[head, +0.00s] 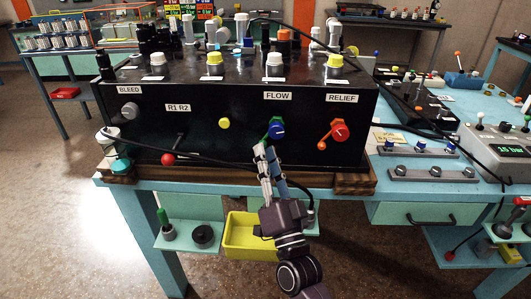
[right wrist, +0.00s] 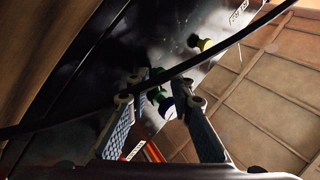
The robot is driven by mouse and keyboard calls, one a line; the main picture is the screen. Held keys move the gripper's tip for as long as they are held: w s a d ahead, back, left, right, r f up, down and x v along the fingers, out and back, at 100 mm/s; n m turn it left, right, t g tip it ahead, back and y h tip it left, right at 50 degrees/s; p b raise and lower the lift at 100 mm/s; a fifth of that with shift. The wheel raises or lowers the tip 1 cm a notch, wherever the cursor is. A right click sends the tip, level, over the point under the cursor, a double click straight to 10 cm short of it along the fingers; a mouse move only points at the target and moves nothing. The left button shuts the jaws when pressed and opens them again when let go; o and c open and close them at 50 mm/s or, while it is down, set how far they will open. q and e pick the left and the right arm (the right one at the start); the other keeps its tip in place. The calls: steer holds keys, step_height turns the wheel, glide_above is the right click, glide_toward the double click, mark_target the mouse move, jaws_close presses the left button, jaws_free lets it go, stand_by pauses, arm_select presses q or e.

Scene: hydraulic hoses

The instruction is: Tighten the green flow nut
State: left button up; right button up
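The green flow nut (head: 273,121) is on the front of the black manifold block, under the FLOW label. A blue knob (head: 278,131) sits in front of it and hides part of it. My right gripper (head: 267,149) points up at them from just below, its fingers apart and apparently empty. In the right wrist view, the green part (right wrist: 154,95) and the blue knob (right wrist: 167,107) show beyond and between the open fingertips (right wrist: 160,98). Whether a fingertip touches them, I cannot tell. My left gripper is not in view.
A black hose (right wrist: 150,83) crosses before the fingertips in the wrist view. A red RELIEF knob (head: 339,132) with an orange lever is right of the nut; a yellow knob (head: 224,123) is left. A yellow bin (head: 250,240) stands below the bench edge.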

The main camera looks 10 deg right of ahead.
steer(key=v, duration=1.1)
